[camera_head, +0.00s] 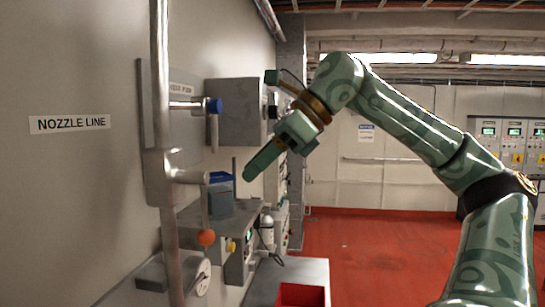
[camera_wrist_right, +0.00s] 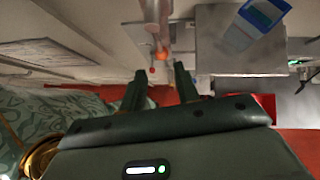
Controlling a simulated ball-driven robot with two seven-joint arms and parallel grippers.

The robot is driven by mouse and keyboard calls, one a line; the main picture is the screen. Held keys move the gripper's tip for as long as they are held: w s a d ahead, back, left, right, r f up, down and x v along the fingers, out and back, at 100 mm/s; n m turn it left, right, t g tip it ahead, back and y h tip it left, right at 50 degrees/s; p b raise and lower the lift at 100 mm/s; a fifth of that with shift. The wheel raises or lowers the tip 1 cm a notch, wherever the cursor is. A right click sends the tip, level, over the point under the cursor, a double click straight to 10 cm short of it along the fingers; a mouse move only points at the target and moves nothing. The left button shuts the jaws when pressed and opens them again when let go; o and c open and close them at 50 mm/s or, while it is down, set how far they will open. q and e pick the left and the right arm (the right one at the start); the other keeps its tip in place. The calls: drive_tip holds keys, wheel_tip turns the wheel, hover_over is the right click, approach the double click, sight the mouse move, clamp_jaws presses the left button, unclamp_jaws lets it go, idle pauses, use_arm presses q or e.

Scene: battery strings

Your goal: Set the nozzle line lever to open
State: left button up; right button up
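The NOZZLE LINE label (camera_head: 70,123) is on the left wall, beside a vertical pipe with a valve body (camera_head: 166,178). A lever with an orange knob (camera_head: 206,238) is at this valve; its grey bar appears to hang down from the short stem, knob lowest. In the right wrist view the orange knob (camera_wrist_right: 161,53) shows beyond the fingertips, roughly in line with the gap. My right gripper (camera_head: 247,177) is to the right of the lever in the head view, apart from it. Its two fingers (camera_wrist_right: 160,75) are spread and empty. My left gripper is not in view.
Another handle with a blue knob (camera_head: 215,105) sits above on the same panel. The red floor (camera_head: 370,245) at right is clear.

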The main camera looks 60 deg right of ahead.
drive_tip(key=v, duration=0.3)
drive_tip(key=shift+s+d+r, duration=0.1)
drive_tip(key=shift+s+r, duration=0.1)
drive_tip(key=shift+r, duration=0.1)
idle(0.4)
